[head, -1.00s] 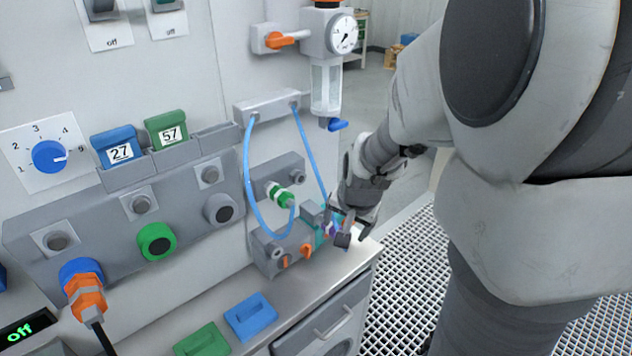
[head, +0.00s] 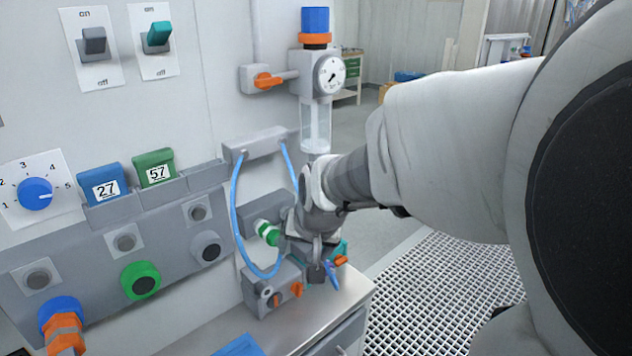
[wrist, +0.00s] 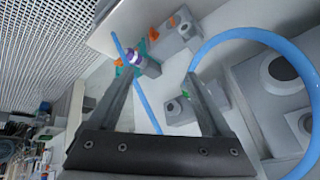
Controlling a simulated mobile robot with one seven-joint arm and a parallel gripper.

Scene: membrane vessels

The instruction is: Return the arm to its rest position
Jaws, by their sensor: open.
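My gripper (head: 322,268) is at the end of my arm, which reaches in from the right in the head view. It hangs close above and in front of the small grey valve block (head: 262,300) with orange knobs on the bench. In the wrist view my gripper (wrist: 160,75) has its two fingers spread, with nothing held between them. A thin blue tube (wrist: 146,105) passes behind the fingers there. A purple-and-white part with a teal piece (wrist: 131,58) shows near the left fingertip. The gripper partly hides the fittings behind it in the head view.
A looped blue hose (head: 236,205) hangs from a grey manifold beside the gripper. A gauge and filter unit (head: 316,85) stands above. The panel has numbered blue (head: 104,185) and green (head: 155,168) tags. Grated floor (head: 420,290) lies right of the bench (head: 345,305).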

